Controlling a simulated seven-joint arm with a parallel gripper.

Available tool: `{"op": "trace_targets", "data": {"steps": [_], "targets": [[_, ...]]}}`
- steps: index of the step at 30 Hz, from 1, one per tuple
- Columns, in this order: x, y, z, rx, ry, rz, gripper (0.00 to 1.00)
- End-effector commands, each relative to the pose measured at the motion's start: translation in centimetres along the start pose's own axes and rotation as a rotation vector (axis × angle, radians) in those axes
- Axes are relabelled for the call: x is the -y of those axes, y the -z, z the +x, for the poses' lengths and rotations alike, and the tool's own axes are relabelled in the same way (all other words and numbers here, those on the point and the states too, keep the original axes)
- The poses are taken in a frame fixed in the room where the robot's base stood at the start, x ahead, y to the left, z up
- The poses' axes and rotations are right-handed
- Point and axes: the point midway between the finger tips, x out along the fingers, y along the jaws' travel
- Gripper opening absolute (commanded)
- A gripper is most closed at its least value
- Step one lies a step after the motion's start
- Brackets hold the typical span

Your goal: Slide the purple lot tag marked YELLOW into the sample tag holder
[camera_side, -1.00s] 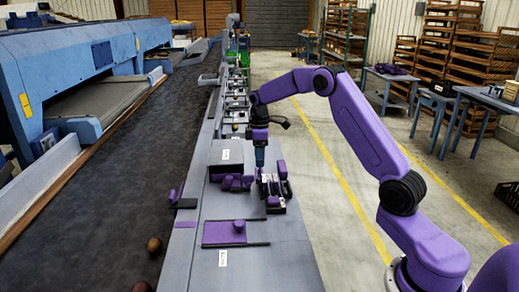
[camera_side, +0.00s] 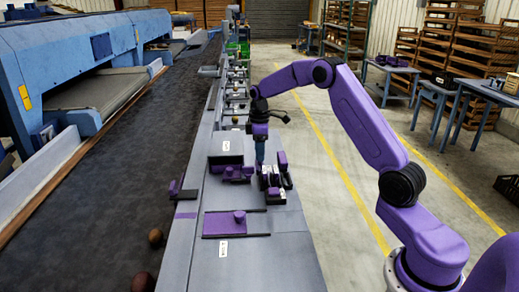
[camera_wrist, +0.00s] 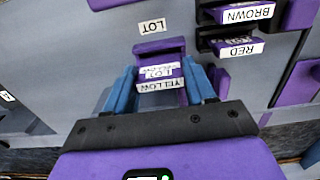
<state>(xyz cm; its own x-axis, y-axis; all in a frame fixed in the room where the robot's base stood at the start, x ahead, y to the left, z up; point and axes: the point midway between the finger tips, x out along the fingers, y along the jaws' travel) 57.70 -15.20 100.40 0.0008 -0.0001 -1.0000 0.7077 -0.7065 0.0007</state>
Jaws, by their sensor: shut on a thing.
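The purple lot tag marked YELLOW (camera_wrist: 160,85) is between the two blue fingers of my gripper (camera_wrist: 161,86) in the wrist view. My gripper is shut on it, with its white label facing the camera. A purple piece (camera_wrist: 160,44) stands right behind the tag; I cannot tell whether it is part of the tag or of a holder. A white label reading LOT (camera_wrist: 152,26) lies beyond it. In the side view my gripper (camera_side: 260,158) points down at a small dark rack (camera_side: 284,181) on the bench, and the tag is too small to make out. I cannot identify the sample tag holder for certain.
Tags marked BROWN (camera_wrist: 248,13) and RED (camera_wrist: 237,47) sit to the right of my gripper. A grey box (camera_side: 226,149) stands to its left in the side view. A purple plate with a knob (camera_side: 230,226) lies nearer on the bench, beside the dark conveyor (camera_side: 110,190).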

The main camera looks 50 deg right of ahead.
Motion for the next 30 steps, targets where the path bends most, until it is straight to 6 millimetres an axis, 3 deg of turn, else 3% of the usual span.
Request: {"op": "trace_targets", "data": {"steps": [30], "targets": [[0.0,0.0,1.8,0.001,0.001,0.0,0.33]]}}
